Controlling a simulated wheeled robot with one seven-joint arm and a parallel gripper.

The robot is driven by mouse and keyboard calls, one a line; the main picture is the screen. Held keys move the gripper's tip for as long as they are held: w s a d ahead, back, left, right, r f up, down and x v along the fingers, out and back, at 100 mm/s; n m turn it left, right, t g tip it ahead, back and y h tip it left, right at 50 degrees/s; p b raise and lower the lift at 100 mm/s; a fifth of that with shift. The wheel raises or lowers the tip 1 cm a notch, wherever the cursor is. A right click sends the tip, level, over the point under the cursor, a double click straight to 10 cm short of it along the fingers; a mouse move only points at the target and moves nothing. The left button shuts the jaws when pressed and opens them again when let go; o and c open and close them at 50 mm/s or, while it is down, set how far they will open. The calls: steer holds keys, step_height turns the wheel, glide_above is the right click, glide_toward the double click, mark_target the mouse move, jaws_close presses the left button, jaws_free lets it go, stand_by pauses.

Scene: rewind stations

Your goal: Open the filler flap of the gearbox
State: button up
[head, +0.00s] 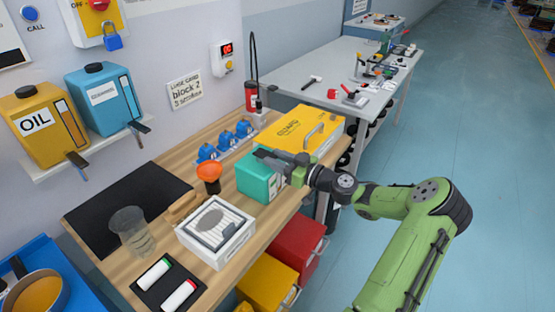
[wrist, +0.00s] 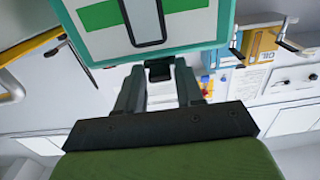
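The gearbox looks to be the teal box (head: 258,181) near the right end of the wooden bench. Its teal-edged white face with a green stripe fills the top of the wrist view (wrist: 95,42). A dark rounded outline marks this face, and a small black tab (wrist: 160,70) sticks out at its near edge. I cannot tell how far the flap is raised. My gripper (head: 268,156) is at the top of the box.
A yellow case (head: 290,128) stands close behind the box. Red and yellow bins sit below the bench edge.

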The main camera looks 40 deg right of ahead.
jaws_close()
